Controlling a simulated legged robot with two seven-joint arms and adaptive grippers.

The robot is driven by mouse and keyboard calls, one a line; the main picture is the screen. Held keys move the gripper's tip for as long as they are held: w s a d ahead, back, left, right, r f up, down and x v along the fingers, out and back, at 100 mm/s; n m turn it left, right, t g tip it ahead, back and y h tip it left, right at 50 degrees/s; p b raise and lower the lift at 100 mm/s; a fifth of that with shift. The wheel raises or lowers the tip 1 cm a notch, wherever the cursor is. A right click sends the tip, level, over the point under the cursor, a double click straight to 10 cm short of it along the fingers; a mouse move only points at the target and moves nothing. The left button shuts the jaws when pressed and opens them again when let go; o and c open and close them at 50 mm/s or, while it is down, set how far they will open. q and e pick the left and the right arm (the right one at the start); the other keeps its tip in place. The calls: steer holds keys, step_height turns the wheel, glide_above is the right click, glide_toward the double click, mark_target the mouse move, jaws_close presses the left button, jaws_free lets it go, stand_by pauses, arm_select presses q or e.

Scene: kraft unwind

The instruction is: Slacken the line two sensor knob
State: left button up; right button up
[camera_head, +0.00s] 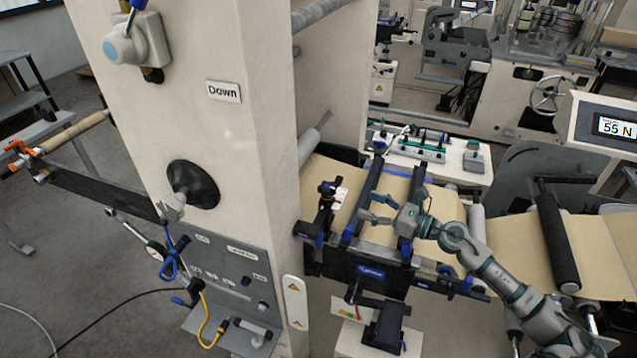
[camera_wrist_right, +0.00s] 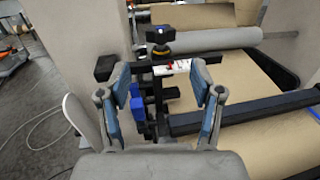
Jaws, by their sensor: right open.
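A black sensor knob (camera_head: 327,188) stands on a bracket at the left end of the dark guide frame (camera_head: 368,272), beside the white column. In the right wrist view the black knob (camera_wrist_right: 160,34) shows with a yellowish ring under it, straight ahead beyond the fingers. My right gripper (camera_head: 366,207) is open and empty, above the frame and to the right of the knob, apart from it. In the right wrist view its two fingers (camera_wrist_right: 161,85) are spread wide with nothing between them. Which line the knob belongs to is not readable.
Brown kraft web (camera_head: 580,245) runs over rollers under my right arm. The white column (camera_head: 245,150) with a "Down" label (camera_head: 224,91) stands left of the knob. A display (camera_head: 615,128) reads 55 N. Dark bars (camera_head: 410,200) of the frame lie close to my gripper.

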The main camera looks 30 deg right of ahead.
steer(key=b, duration=0.2)
glide_toward(327, 185)
steer(key=x, duration=0.3)
steer(key=p+x, duration=0.5)
steer(key=x, duration=0.2)
steer(key=shift+f+p, duration=0.2)
steer(key=shift+p, duration=0.2)
steer(key=shift+w+a+f+p, duration=0.3)
steer(key=shift+w+a, duration=0.2)
steer(key=shift+w, duration=0.25)
steer(key=c, duration=1)
steer(key=shift+a, duration=0.1)
steer(key=shift+c, duration=0.6)
